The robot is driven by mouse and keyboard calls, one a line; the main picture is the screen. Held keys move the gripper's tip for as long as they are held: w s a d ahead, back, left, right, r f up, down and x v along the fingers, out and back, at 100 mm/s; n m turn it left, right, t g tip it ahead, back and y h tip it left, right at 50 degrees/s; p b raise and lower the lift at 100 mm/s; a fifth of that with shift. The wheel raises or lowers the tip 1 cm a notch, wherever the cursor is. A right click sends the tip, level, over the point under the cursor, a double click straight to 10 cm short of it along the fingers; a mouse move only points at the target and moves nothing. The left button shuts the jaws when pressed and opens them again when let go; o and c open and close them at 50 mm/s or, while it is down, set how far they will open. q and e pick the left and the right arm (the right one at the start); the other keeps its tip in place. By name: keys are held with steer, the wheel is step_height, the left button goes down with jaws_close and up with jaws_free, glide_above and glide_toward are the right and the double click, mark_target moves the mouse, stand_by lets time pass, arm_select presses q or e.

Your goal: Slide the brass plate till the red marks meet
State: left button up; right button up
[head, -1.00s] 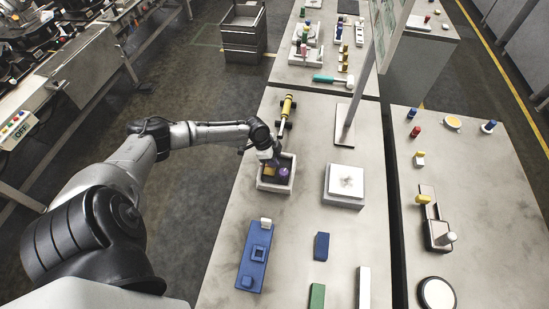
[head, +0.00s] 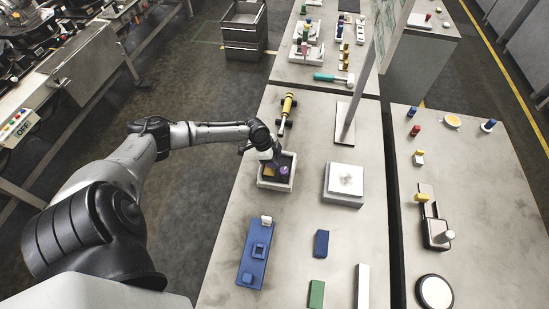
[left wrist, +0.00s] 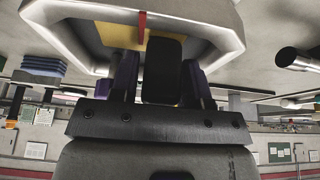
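The yellow brass plate (head: 268,172) lies inside a pale square tray (head: 265,186) on the near table. In the left wrist view the plate (left wrist: 112,36) shows beneath the tray's wall, with a red mark (left wrist: 142,24) at its edge. Only one red strip shows clearly; whether a second mark lines up with it is hidden. My right gripper is out of view.
A yellow-handled part (head: 287,105) lies beyond the tray. A white block on a grey base (head: 344,196) stands to the right, near a metal post (head: 357,105). A blue fixture plate (head: 253,262) lies in front. Bare table separates these.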

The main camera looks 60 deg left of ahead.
arm_select(q)
steer(key=shift+r, duration=0.1)
steer(key=shift+s+a+r, duration=0.1)
steer(key=shift+a+r, duration=0.05)
steer(key=shift+r, duration=0.1)
steer(key=v, duration=1.3)
steer(key=shift+p, duration=0.3)
